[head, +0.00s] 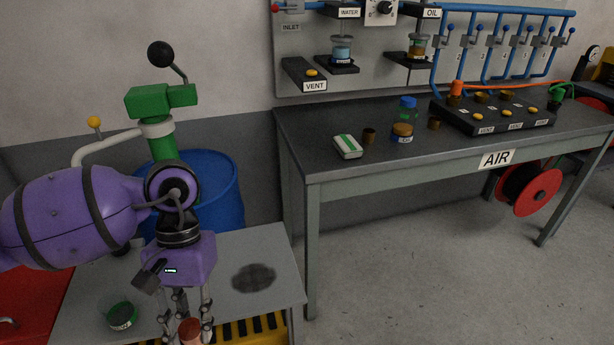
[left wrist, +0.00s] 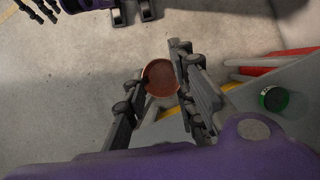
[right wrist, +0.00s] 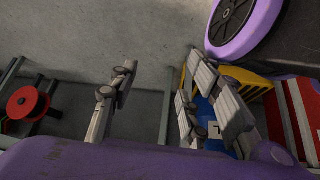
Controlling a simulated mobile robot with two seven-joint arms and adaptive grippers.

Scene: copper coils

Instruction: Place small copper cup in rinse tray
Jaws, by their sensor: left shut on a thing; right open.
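A small copper cup (head: 190,333) is held between the fingers of my left gripper (head: 187,322), at the bottom of the head view in front of the small grey table. In the left wrist view, the cup (left wrist: 161,77) shows its round open top between the fingertips, with concrete floor around it. My left gripper (left wrist: 160,82) is shut on it. My right gripper shows only in the right wrist view (right wrist: 160,78); its fingers are apart and empty, above the floor. I cannot identify a rinse tray in any view.
The small grey table (head: 235,308) has a dark round patch (head: 254,278) and a green-lidded jar (head: 122,316). A blue barrel (head: 222,190) stands behind. The long bench (head: 330,120) at right holds small brown cups (head: 369,136), jars and a valve block. Floor between is clear.

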